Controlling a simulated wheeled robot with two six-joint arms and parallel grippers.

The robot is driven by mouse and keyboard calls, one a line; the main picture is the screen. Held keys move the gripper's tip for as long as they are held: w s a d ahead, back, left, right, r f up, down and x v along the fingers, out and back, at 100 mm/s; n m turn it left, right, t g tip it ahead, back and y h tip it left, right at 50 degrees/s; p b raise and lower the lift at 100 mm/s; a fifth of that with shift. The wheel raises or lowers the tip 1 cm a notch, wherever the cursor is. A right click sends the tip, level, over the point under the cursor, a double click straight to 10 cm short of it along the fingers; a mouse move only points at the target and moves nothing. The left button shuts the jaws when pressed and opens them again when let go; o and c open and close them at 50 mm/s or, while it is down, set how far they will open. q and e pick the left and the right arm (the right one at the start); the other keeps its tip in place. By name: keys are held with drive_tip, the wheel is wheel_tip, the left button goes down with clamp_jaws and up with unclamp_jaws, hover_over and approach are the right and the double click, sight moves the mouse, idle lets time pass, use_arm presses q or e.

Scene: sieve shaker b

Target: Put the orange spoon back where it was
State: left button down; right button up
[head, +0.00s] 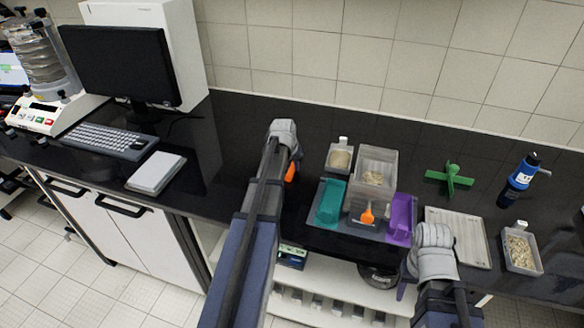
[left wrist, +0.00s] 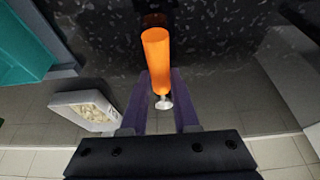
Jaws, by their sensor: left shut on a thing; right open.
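The orange spoon (head: 290,173) shows partly beside my left gripper (head: 284,160) in the head view, left of the teal tray. In the left wrist view its thick orange handle (left wrist: 155,60) stands out between the purple fingers of my left gripper (left wrist: 161,88), with a small pale metallic end below. My left gripper is shut on it, over the dark worktop. My right gripper (head: 403,288) is open at the worktop's front edge; its fingers are mostly hidden. Another orange scoop-like object (head: 367,213) is at the front clear container (head: 356,207).
A teal tray (head: 329,203) and a purple tray (head: 402,220) flank clear containers. A small box of grains (head: 340,158) stands behind, also in the left wrist view (left wrist: 88,108). A green cross (head: 450,179), blue bottle (head: 519,181) and pale tray (head: 459,232) are at right.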

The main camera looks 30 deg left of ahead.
use_arm(q)
drive_tip(key=shift+f, duration=0.2)
drive_tip(key=c, duration=0.7)
unclamp_jaws()
drive_tip(key=shift+o, duration=0.2)
drive_tip(key=shift+r, duration=0.15)
drive_tip(key=shift+s+r+p, duration=0.15)
drive_tip(key=shift+r+p, duration=0.35)
drive_tip(key=shift+p, duration=0.05)
drive_tip(key=p+v, duration=1)
drive_tip(key=v, duration=0.1)
drive_tip(key=shift+s+d, duration=0.1)
drive_tip(key=shift+s, duration=0.1)
